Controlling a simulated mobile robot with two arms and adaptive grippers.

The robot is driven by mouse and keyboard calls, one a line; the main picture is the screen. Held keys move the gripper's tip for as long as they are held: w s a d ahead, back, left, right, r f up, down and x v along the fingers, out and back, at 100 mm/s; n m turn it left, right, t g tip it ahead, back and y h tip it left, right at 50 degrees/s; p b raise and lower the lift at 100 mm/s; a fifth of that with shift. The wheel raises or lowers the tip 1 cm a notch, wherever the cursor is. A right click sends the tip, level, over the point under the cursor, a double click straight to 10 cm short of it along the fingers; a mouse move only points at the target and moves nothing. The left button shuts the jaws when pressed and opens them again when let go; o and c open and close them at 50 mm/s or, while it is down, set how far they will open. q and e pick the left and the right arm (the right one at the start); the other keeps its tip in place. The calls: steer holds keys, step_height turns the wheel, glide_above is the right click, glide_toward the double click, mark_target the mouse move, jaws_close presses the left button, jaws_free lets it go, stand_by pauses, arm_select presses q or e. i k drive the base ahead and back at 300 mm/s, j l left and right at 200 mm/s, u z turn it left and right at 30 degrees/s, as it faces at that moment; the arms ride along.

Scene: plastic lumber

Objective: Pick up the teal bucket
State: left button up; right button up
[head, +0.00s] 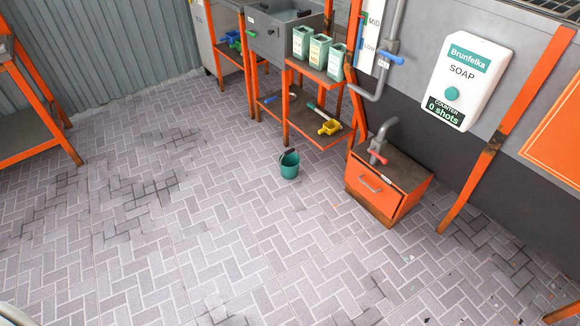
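The teal bucket (289,168) stands upright on the brick-patterned floor, right of the middle of the head view. Its dark handle shows at the rim, and its inside looks dark. Neither of my grippers shows in the head view. Nothing touches the bucket, and bare floor lies in front of it.
An orange cabinet (376,197) with a pipe and red tap stands right of the bucket. A soap dispenser (467,82) hangs on the right wall. The floor (190,225) at left and front is clear.

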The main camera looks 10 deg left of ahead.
mark_target(289, 162)
steer(key=i+j+z, duration=0.1)
steer(key=i, duration=0.25)
steer(key=i+j+z, duration=0.1)
steer(key=i, duration=0.25)
steer(key=i+j+z, duration=0.1)
steer(key=i+j, duration=0.15)
steer(key=i, duration=0.15)
